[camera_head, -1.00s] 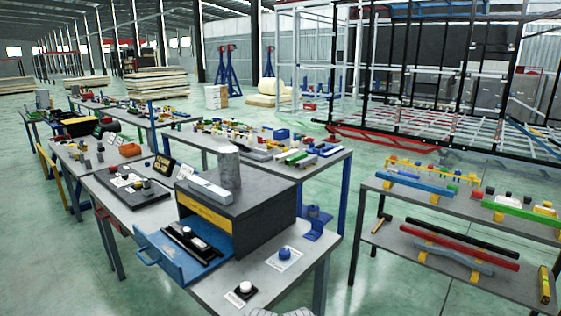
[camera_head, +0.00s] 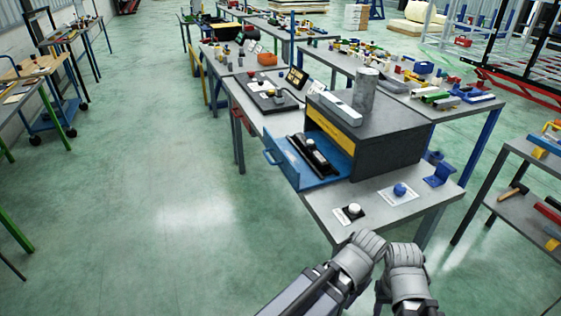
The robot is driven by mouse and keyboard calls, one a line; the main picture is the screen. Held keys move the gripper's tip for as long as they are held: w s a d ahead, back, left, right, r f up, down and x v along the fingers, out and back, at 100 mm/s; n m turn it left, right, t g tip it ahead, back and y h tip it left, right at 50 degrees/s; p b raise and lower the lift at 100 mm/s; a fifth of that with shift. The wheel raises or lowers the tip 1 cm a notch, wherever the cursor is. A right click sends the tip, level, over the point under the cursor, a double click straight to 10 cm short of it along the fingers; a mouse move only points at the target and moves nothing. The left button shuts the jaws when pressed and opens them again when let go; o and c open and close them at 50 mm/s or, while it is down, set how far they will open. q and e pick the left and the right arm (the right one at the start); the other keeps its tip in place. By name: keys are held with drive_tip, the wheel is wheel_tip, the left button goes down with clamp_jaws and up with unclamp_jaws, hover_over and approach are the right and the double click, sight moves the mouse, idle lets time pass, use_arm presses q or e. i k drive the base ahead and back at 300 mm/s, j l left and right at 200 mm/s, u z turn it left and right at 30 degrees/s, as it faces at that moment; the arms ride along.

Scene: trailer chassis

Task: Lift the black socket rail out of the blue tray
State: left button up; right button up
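The blue tray (camera_head: 281,166) is a drawer pulled out to the left of a dark grey cabinet (camera_head: 392,153) on the grey table. The black socket rail (camera_head: 322,162) lies lengthwise inside it, with a small pale piece at its middle. My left gripper (camera_head: 365,248) and my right gripper (camera_head: 405,263) are side by side at the table's near edge, low in the view. Both are well apart from the tray, below and right of it. I see their grey backs; their fingertips are hidden, so I cannot tell whether they are open or shut.
A white button (camera_head: 354,209) and a blue button (camera_head: 400,190) sit on cards near the table's front. A blue bracket (camera_head: 440,174) stands at the right corner. The floor left of the table is clear.

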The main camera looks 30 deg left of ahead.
sight(310, 151)
drive_tip(key=u, duration=1.9)
drive_tip(key=i, duration=4.5)
drive_tip(key=i+z, duration=0.1)
drive_tip(key=z, duration=0.15)
drive_tip(key=i+j+z, duration=0.1)
drive_tip(key=z, duration=2.2)
